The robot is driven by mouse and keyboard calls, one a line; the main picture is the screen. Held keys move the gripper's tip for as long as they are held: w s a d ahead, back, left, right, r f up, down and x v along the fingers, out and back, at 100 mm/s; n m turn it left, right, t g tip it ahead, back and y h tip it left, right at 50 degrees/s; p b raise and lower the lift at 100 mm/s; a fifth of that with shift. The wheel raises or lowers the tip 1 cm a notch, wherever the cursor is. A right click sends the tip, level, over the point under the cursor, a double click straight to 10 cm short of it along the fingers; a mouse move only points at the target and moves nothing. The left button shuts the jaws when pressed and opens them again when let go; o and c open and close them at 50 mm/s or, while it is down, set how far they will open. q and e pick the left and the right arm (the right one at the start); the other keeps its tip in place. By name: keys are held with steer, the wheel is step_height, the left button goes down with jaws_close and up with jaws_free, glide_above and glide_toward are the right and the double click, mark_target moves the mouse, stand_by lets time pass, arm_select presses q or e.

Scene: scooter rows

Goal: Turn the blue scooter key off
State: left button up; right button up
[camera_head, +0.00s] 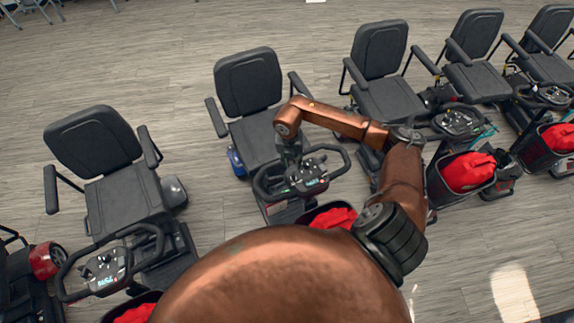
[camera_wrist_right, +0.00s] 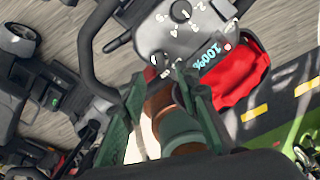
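The blue scooter's blue side panel (camera_head: 236,162) shows in the head view beside its black seat, on the middle scooter. Its handlebar console (camera_head: 305,180) is below my right gripper (camera_head: 291,160), which points down at it. In the right wrist view the grey console (camera_wrist_right: 185,30) has a numbered dial and a lit "100%" display. A small red and dark part (camera_wrist_right: 153,61) on the console is close to the fingertips; I cannot tell whether it is the key. My right gripper's green fingers (camera_wrist_right: 165,75) are apart. My left gripper is not seen.
Other black-seated scooters stand on both sides, including one with a red part (camera_head: 45,260) at the left. A red bag (camera_head: 334,217) sits in the front basket, partly behind my arm. Open wood-look floor (camera_head: 150,45) lies behind the row.

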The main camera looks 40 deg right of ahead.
mark_target(293, 173)
step_height(293, 173, down, 3)
steer(key=shift+s+f+p, duration=0.1)
steer(key=shift+s+p, duration=0.05)
steer(key=shift+p, duration=0.35)
step_height(293, 173, down, 4)
steer(key=shift+d+r+p, duration=0.1)
steer(key=shift+d+p, duration=0.05)
steer(key=shift+p, duration=0.25)
steer(key=shift+d+f, duration=0.1)
steer(key=shift+f, duration=0.2)
steer(key=c, duration=0.6)
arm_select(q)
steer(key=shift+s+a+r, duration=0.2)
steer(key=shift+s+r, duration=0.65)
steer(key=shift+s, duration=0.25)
arm_select(e)
jaws_close()
